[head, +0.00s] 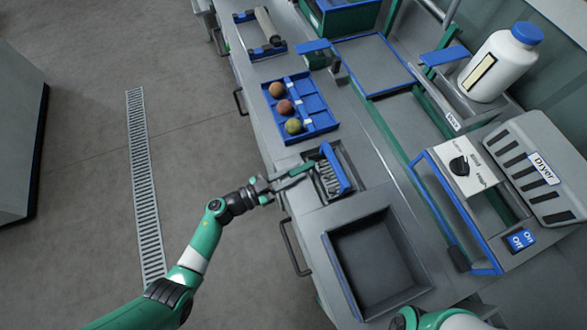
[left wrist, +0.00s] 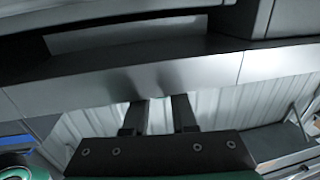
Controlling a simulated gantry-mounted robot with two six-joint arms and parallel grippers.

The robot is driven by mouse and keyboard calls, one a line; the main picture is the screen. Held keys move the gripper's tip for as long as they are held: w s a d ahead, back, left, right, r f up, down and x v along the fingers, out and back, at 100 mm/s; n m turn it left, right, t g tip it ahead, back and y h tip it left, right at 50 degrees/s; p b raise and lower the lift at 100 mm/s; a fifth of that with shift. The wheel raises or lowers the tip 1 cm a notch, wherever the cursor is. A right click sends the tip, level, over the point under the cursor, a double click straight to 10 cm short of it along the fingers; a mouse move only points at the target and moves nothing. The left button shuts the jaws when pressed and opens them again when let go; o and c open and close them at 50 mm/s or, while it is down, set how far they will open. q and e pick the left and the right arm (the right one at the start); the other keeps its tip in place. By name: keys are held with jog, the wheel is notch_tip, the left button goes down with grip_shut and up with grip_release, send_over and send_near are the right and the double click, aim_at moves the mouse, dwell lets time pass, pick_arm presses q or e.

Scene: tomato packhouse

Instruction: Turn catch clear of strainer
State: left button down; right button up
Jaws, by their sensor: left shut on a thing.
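The strainer (head: 327,178), a slatted grey piece with a blue bar (head: 336,166) along its right side, sits in a small recess in the bench. My left gripper (head: 308,168) reaches in from the left to the strainer's upper left edge. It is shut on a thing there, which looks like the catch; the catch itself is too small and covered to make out. In the left wrist view the two dark fingers (left wrist: 158,115) reach under a grey metal edge (left wrist: 130,72), with a small space between them. My right gripper is out of view.
An empty grey basin (head: 375,262) lies just below the strainer. A blue tray (head: 318,119) with three round fruits is above it. The dryer controls (head: 465,168) and a white bottle (head: 498,65) stand at the right. A drawer handle (head: 294,247) juts from the bench front.

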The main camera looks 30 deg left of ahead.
pick_arm(q)
jog(key=shift+s+d+r+n+t+y, duration=0.1)
jog(key=shift+s+d+n+t+y, duration=0.1)
jog(key=shift+n+t+y, duration=0.3)
jog(key=shift+d+n+y, duration=0.1)
jog(key=shift+n+y, duration=0.2)
jog(key=shift+y, duration=0.2)
jog(key=shift+f+n+t+y, duration=0.25)
jog(key=shift+n+t+y, duration=0.05)
jog(key=shift+y, duration=0.3)
jog(key=shift+d+n+t+y+b, duration=0.15)
jog(key=shift+n+t+y+b, duration=0.15)
jog(key=shift+n+y+b, duration=0.65)
jog(key=shift+r+y+b, duration=0.1)
jog(key=shift+y+b, duration=0.55)
jog(key=shift+b, duration=0.15)
jog(key=c, duration=0.7)
grip_release()
